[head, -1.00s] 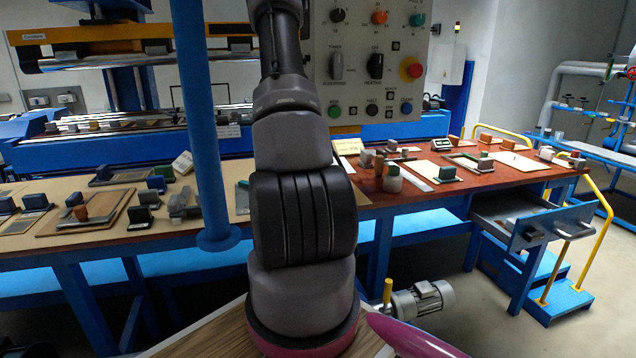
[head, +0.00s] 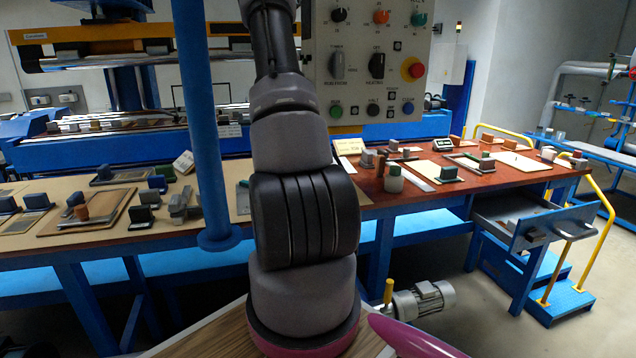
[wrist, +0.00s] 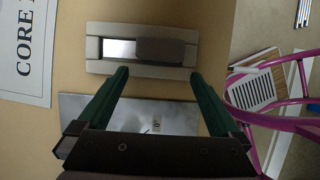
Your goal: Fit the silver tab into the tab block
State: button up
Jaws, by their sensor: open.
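In the wrist view my gripper (wrist: 157,72) is open, with two green fingers spread and nothing visible between their tips. Just beyond the tips lies a pale grey rectangular frame (wrist: 93,48) on a tan surface. Inside it a bright silver strip (wrist: 119,48) shows at the left and a dark grey block (wrist: 160,49) at the right. A flat silver plate (wrist: 155,116) lies below the frame, partly behind the fingers and the gripper body. I cannot tell for sure which pieces are the silver tab and the tab block. My gripper is out of the head view.
A sheet reading "CORE" (wrist: 25,50) lies left in the wrist view. The tan surface ends at the right, with pink tubing (wrist: 277,150) beyond. The head view shows a blue post (head: 205,120), a control panel (head: 365,60) and a red-topped bench (head: 410,195) with several small blocks.

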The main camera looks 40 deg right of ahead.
jog(key=w+a, duration=0.1)
jog(key=a, duration=0.1)
jog(key=w+a, duration=0.1)
jog(key=a, duration=0.2)
jog(key=w+a, duration=0.2)
jog(key=shift+w+a+r, duration=0.1)
jog(key=shift+a+r, duration=0.05)
jog(key=shift+a, duration=0.05)
